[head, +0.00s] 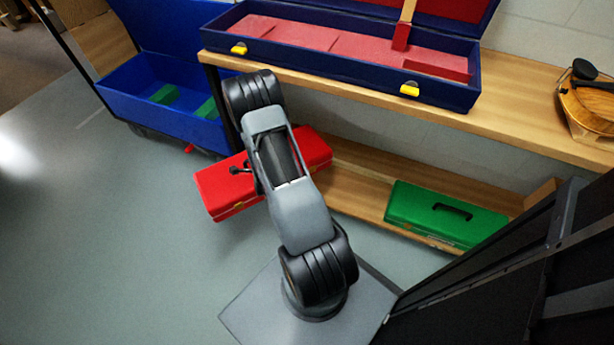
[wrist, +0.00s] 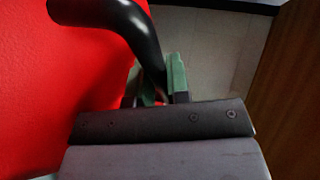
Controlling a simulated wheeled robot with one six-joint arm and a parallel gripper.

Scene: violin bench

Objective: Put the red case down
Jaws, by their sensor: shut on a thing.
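The red case (head: 222,190) shows in the head view below the bench, left of centre, with my arm crossing in front of its middle. In the wrist view the case's red face (wrist: 50,100) fills the left side, and its black curved handle (wrist: 118,20) runs down between the green-padded fingers of my gripper (wrist: 158,88). My gripper is shut on that handle. In the head view my gripper is mostly hidden behind my arm. The case appears partly over the lower shelf and partly out past its front edge; I cannot tell whether it touches the shelf.
A green case (head: 440,214) lies on the lower shelf (head: 350,193) to the right. An open blue bin (head: 165,115) stands at the left. The bench top (head: 500,110) holds a long open blue case (head: 330,62) and a violin (head: 592,105). Grey floor is clear at left.

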